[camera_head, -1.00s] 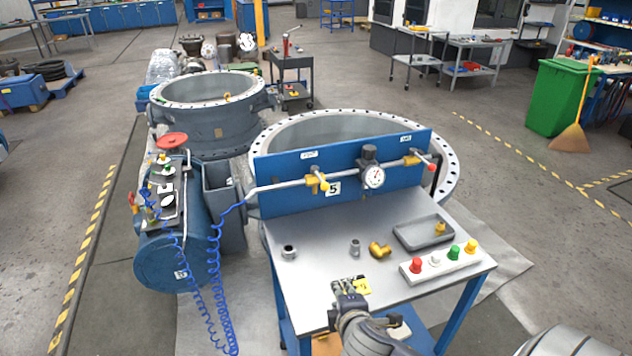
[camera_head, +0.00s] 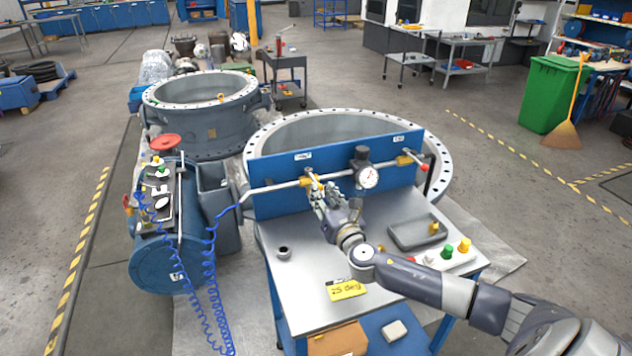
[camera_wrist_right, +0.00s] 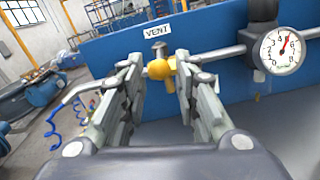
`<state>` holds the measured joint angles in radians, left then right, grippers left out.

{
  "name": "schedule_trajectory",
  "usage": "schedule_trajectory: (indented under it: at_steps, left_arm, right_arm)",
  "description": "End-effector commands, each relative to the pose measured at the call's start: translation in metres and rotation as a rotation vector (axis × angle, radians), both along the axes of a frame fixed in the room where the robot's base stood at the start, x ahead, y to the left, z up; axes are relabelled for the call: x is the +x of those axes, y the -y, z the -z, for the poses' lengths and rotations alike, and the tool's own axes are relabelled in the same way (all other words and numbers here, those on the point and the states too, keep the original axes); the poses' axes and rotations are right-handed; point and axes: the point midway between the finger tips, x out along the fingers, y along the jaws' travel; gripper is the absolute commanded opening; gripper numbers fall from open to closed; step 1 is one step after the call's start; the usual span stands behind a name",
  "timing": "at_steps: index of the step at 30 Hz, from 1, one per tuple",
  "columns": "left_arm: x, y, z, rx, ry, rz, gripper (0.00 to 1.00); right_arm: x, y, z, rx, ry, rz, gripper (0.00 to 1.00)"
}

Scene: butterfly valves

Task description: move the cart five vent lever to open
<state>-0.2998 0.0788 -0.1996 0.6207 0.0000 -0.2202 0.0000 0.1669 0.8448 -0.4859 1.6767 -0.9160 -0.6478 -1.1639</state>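The cart (camera_head: 330,245) has a blue panel (camera_head: 270,190) with a pipe along it. The yellow vent lever (camera_head: 307,180) is on the pipe's left part, below a white label; in the right wrist view the label reads VENT (camera_wrist_right: 157,31). My right gripper (camera_head: 316,190) is at this lever, in front of the panel. In the right wrist view its two fingers are apart, with the yellow lever (camera_wrist_right: 161,69) between their tips; I cannot tell whether they touch it. The panel's number plate is hidden behind my right gripper. My left gripper is not in view.
A round gauge (camera_head: 368,178) is right of the vent lever, then a second yellow valve with a red end (camera_head: 420,165). A grey tray (camera_head: 405,240), a button box (camera_head: 455,256), a ring fitting (camera_head: 284,253) and a yellow tag (camera_head: 347,290) are on the cart top.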

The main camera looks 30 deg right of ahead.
Motion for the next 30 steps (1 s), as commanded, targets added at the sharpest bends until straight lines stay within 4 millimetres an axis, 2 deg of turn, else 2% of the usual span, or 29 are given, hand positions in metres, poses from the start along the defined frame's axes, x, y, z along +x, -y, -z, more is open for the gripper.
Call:
schedule_trajectory:
  at_steps: [6,12,25,26,29,30]
  left_arm:
    - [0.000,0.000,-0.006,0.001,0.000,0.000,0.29]
    - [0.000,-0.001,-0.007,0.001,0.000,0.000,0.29]
    - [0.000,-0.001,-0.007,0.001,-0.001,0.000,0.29]
    - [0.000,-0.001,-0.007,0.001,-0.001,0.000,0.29]
    - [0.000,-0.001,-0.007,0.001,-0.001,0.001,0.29]
    - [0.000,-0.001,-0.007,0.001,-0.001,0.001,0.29]
  right_arm:
    - [0.033,0.007,-0.002,0.003,0.001,0.001,0.29]
    - [0.050,0.012,0.000,0.004,0.001,0.001,0.29]
    - [0.057,0.013,0.000,0.003,0.000,0.000,0.29]
    - [0.057,0.013,0.000,0.003,0.000,0.000,0.24]
    - [0.056,0.013,0.000,0.003,0.000,0.000,0.02]
    - [0.056,0.013,0.000,0.003,0.000,0.000,0.00]
